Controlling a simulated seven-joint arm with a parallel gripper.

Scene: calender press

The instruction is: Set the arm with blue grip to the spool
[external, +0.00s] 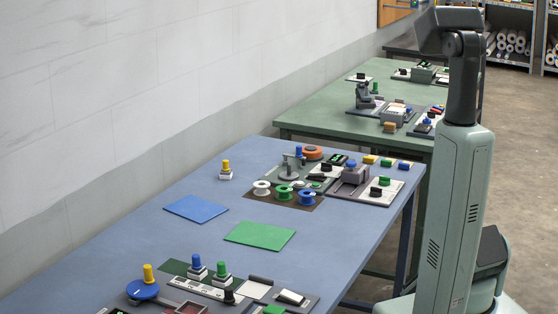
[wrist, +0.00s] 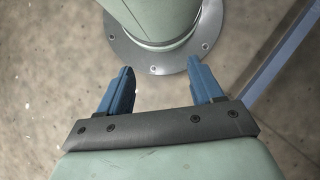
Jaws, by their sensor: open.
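A small arm with a blue grip (external: 298,151) stands on a grey-green panel at the far end of the blue table in the external view. Its grey body rises beside a round grey base. Its exact pointing direction and the panel's markings are too small to tell. In front of it, a white spool (external: 262,188), a green spool (external: 284,192) and a blue spool (external: 306,197) sit in a row on a brown mat. My gripper (wrist: 161,84) is open and empty in the wrist view, above the concrete floor, away from the table. It is not visible in the external view.
A blue sheet (external: 196,209) and a green sheet (external: 260,235) lie mid-table. A yellow-topped knob (external: 226,167) stands behind them. Other panels with blue, green and yellow knobs crowd the near end. A grey press (external: 356,173) stands right of the blue-grip arm.

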